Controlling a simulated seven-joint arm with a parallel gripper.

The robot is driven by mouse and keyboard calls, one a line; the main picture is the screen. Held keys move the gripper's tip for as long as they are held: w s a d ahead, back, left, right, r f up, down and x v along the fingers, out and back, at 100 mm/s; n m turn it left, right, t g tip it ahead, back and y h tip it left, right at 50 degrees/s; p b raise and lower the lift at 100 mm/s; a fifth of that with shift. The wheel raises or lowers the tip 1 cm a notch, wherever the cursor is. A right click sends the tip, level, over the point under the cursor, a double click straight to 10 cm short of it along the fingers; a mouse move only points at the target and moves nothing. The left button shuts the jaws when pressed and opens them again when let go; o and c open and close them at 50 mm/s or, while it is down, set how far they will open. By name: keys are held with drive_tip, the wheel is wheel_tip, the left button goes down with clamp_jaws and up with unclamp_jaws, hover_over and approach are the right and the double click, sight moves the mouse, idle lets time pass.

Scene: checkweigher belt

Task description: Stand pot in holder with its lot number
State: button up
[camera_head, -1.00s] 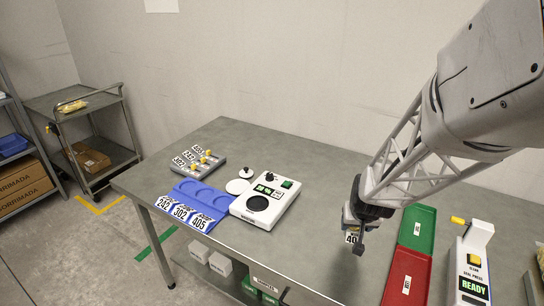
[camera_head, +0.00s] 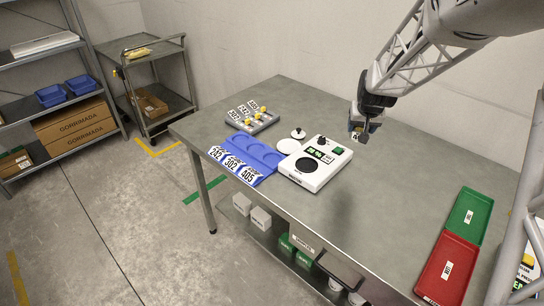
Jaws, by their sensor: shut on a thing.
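My gripper (camera_head: 366,128) is shut on a small pot (camera_head: 354,136), above the table to the right of the white scale. The pot is mostly hidden by the fingers; its white label shows only in part, and its number cannot be read in full. The blue holder (camera_head: 268,146) lies at the left of the table, apart from the gripper. It has three round recesses, all empty, and number plates along its front reading 242, 302 and 405 from left to right.
The white scale (camera_head: 330,172) with a lit green display stands just right of the holder. A white disc (camera_head: 289,146) and a knobbed piece (camera_head: 298,133) lie behind it. A grey rack (camera_head: 262,124) with yellow knobs stands behind the holder. Green (camera_head: 468,220) and red (camera_head: 447,268) trays lie at right.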

drive_tip(key=w+a+r, duration=0.3)
drive_tip(key=w+a, duration=0.7)
drive_tip(key=a, duration=0.5)
drive_tip(key=s+a+f+m+h, duration=0.1)
drive_tip(key=s+a+f, duration=0.4)
drive_tip(key=s, duration=0.5)
drive_tip(key=s+a+f+m+h, duration=0.1)
drive_tip(key=s+a+f+m, duration=0.3)
drive_tip(key=s, duration=0.7)
drive_tip(key=shift+s+a+f+g, duration=0.15)
drive_tip(key=shift+a+f+g, duration=0.15)
drive_tip(key=shift+a+f, duration=0.35)
drive_tip(key=shift+w+a+f, duration=0.25)
drive_tip(key=shift+w+a, duration=0.25)
drive_tip(key=shift+w, duration=2.15)
drive_tip(key=shift+w+a+f, duration=0.3)
drive_tip(key=shift+w+a, duration=0.2)
drive_tip(key=shift+w, duration=2.1)
drive_tip(key=shift+w+a+f, duration=0.25)
drive_tip(key=shift+w+a, duration=0.25)
drive_tip(key=shift+w, duration=2.15)
drive_tip(key=shift+f, duration=0.1)
drive_tip(key=shift+f, duration=1.65)
drive_tip(key=shift+f, duration=0.15)
